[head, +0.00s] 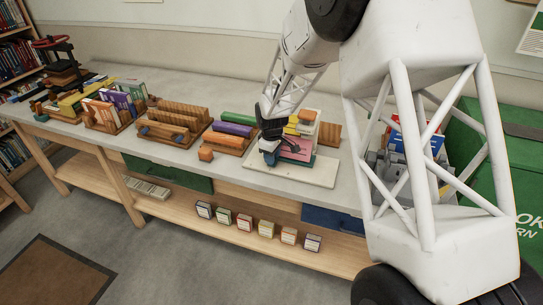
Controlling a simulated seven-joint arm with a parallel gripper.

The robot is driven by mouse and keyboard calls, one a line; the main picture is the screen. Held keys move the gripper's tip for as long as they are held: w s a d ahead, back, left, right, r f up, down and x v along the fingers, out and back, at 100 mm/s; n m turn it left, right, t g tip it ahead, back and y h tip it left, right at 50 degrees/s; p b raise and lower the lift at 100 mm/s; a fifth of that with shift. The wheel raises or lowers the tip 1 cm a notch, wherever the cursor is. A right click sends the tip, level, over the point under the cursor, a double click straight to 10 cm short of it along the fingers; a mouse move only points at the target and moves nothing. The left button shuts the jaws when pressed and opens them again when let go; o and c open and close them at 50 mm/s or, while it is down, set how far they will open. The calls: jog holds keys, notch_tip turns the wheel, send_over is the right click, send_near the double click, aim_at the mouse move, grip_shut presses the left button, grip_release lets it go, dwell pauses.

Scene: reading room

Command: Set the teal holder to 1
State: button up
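A teal piece (301,167) shows low on the white board at the right of the table, beside and under a pink block (296,150). I cannot tell whether this is the whole teal holder, and no number can be read on it. My gripper (268,148) is dark and points down at the left end of the pink block. A small blue-teal bit shows just below its tip. The gripper hides part of these things. Its fingers are too small to tell open from shut, or whether they touch anything.
The white board (267,174) has bare room at its front. A green bin (495,150) stands at the right. Several small boxes sit on the lower shelf (190,222).

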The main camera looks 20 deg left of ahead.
jog(key=shift+r, duration=0.1)
jog(key=shift+s+r, duration=0.15)
jog(key=shift+r, duration=3.65)
